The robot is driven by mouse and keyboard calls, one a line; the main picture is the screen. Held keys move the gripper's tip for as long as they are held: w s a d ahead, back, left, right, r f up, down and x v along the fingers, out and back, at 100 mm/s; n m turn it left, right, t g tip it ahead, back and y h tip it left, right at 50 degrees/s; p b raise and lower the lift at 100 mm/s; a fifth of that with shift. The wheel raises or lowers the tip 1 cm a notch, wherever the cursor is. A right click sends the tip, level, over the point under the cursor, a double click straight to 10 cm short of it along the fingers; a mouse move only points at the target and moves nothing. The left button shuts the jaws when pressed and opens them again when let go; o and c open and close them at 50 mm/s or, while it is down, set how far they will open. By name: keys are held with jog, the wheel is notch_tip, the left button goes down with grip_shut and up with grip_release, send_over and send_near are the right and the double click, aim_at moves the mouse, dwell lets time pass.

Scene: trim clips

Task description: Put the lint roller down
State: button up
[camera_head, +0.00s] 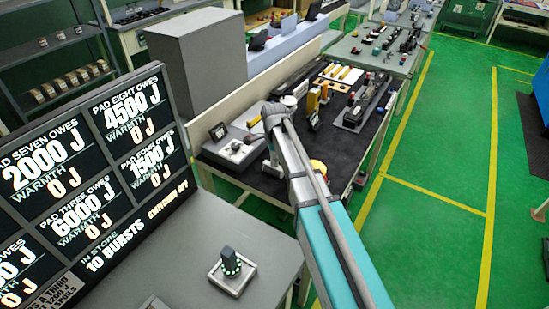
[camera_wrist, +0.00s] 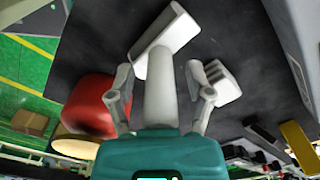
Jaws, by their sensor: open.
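The lint roller shows in the wrist view as a white cylinder head (camera_wrist: 172,38) with a pale grey handle (camera_wrist: 158,88) running down toward my palm. My gripper (camera_wrist: 160,82) is open, with one finger on each side of the handle. A gap shows between the handle and each finger. The head lies against the dark table mat (camera_wrist: 100,45); I cannot tell whether the handle touches it.
A red round object (camera_wrist: 92,105) is close by the left finger, and a white ridged block (camera_wrist: 222,84) is by the right finger. The dark-topped table (camera_head: 262,180) carries a grey control box (camera_head: 235,148) and several tools. Bare mat lies beyond the roller head.

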jog(key=shift+r, duration=0.15)
notch_tip(320, 180, up, 12)
jog(key=p, duration=1.2)
jog(key=shift+s+d, duration=0.1)
dwell(0.8)
jog(key=s+d+n, duration=0.7)
jog(key=s, duration=0.3)
jog(key=s+d+n, duration=0.8)
jog(key=s, duration=0.3)
jog(key=shift+s+n, duration=0.25)
jog(key=shift+n, duration=0.05)
jog(key=shift+d, duration=0.1)
notch_tip(320, 180, down, 6)
jog(key=b, duration=0.5)
jog(key=shift+r, duration=0.2)
